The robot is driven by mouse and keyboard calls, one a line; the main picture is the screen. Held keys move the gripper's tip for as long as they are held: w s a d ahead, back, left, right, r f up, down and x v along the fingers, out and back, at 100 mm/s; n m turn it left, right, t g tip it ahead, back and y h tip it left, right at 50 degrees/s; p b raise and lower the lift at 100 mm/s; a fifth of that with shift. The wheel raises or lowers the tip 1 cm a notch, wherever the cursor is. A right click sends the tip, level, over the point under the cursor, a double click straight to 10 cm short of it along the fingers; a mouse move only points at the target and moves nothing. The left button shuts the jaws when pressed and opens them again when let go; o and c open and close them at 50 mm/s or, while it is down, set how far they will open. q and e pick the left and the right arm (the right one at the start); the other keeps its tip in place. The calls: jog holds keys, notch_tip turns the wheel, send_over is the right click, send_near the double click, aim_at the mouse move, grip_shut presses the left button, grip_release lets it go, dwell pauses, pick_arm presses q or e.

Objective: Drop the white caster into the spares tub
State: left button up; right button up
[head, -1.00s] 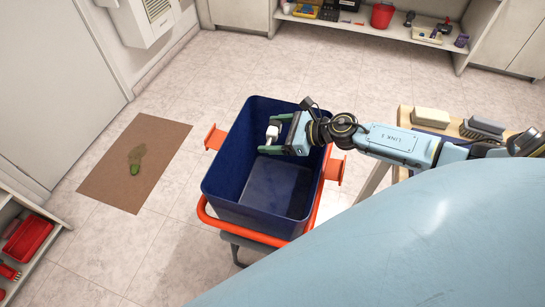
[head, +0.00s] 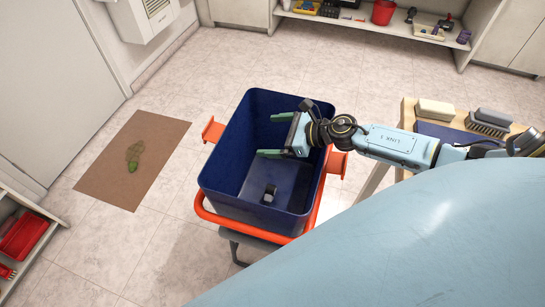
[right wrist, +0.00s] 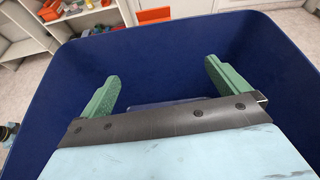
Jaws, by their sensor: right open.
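The blue spares tub (head: 225,165) stands on an orange-rimmed stand in the middle of the head view. The white caster (head: 269,193) lies on the tub floor, in its near part; it shows small and partly dark. My right gripper (head: 271,135) is over the tub's right side, fingers spread and pointing left, with nothing between them. In the right wrist view its two green fingers (right wrist: 160,82) are wide apart with the tub wall (right wrist: 165,60) beyond; the caster is not seen there. My left gripper is not in view.
A bench with a pale block (head: 435,109) and a brush (head: 488,121) stands right of the tub. A brown mat (head: 110,170) lies on the floor at left. Shelves with a red bucket (head: 383,12) stand at the back.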

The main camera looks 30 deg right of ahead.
jog(key=shift+s+d, duration=0.1)
jog(key=v, duration=1.3)
jog(key=shift+r, duration=0.15)
jog(key=shift+s, duration=0.15)
